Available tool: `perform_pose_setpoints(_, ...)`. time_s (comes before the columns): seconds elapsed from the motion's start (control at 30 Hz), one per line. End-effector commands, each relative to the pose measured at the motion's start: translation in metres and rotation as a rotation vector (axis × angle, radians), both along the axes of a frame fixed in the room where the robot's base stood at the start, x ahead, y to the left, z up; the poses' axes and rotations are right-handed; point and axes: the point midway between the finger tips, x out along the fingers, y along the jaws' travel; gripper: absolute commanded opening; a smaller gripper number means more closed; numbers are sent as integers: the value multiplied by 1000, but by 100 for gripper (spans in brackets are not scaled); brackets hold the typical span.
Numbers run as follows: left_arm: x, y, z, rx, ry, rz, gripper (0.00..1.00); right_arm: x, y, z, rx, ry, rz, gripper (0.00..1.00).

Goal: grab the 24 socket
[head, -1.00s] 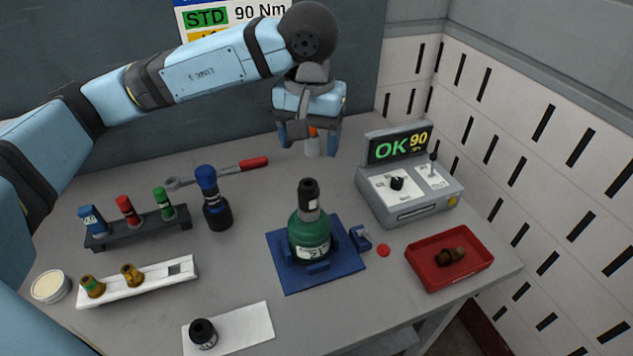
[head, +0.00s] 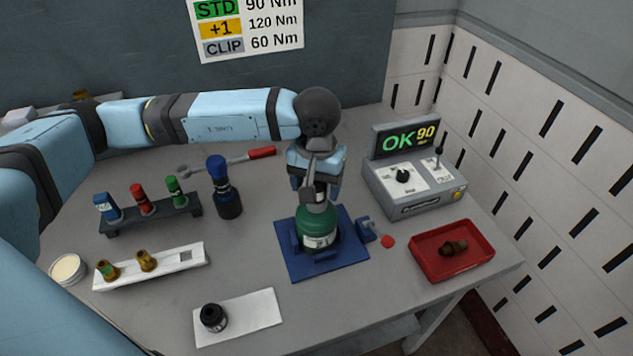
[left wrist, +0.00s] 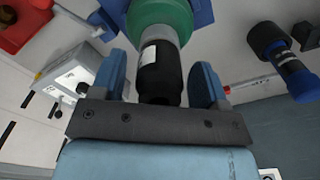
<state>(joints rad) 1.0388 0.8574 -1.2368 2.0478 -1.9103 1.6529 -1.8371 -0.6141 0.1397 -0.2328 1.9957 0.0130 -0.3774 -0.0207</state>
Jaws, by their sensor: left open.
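A black socket-like piece (left wrist: 160,80) with a pale label stands upright on the green valve-like body (head: 319,228), which sits in a blue fixture (head: 345,258). My left gripper (head: 316,190) is open above the green body. In the left wrist view its fingers (left wrist: 160,72) lie on both sides of the black piece, with a gap on each side. In the head view the gripper partly hides this piece. Another short black piece (head: 213,318) stands on a white sheet at the front. I cannot read a 24 on either one. My right gripper is not in view.
A dark rack (head: 150,222) holds blue, red and green pieces at the left. A black-and-blue tool (head: 226,190) stands left of the fixture. A white tray (head: 165,270) holds brass fittings. A control box (head: 420,188) and a red tray (head: 425,265) are at right.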

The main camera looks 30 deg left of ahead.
Motion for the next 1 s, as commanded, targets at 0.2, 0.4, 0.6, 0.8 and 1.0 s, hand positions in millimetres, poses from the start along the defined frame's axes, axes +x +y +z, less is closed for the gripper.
perform_pose_setpoints(0.2, 0, 0, 0, 0, 0, 0, 54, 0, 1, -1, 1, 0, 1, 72)
perform_pose_setpoints(0.4, 0, 0, 0, -1, 0, 0, 11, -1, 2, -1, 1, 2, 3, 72)
perform_pose_setpoints(0.6, 0, 0, 1, -1, 0, 0, 11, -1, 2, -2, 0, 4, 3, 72)
perform_pose_setpoints(0.8, 1, 0, 7, -3, -2, 0, 11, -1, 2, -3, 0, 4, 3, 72)
perform_pose_setpoints(1.0, 1, -1, 31, -1, -4, -2, 11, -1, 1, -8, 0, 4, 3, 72)
